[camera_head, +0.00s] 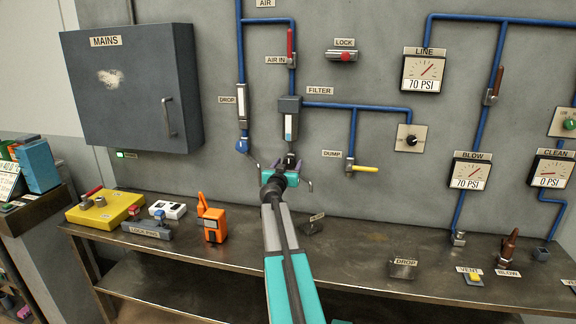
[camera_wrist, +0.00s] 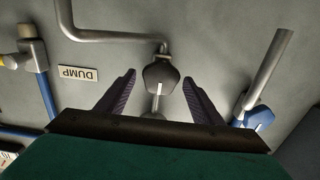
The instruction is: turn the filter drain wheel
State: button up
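The filter (camera_head: 290,117) is a grey-topped unit with a clear bowl, mounted on the wall under the FILTER label. The drain wheel (camera_wrist: 160,73) is a small dark lobed knob with a white mark, shown below the filter and largely hidden by my gripper in the head view. My gripper (camera_head: 288,172) is just under the filter. In the wrist view my gripper (camera_wrist: 160,78) is open, its two dark fingers on either side of the wheel, with a visible gap on both sides. The fingers do not appear to touch it.
A blue drop-leg valve (camera_head: 242,145) is left of the filter; it also shows in the wrist view (camera_wrist: 259,118). The yellow DUMP handle (camera_head: 365,169) is to the right. A bent grey pipe (camera_wrist: 110,37) passes near the wheel. A metal bench (camera_head: 350,245) runs below.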

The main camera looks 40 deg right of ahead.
jog(key=c, duration=0.9)
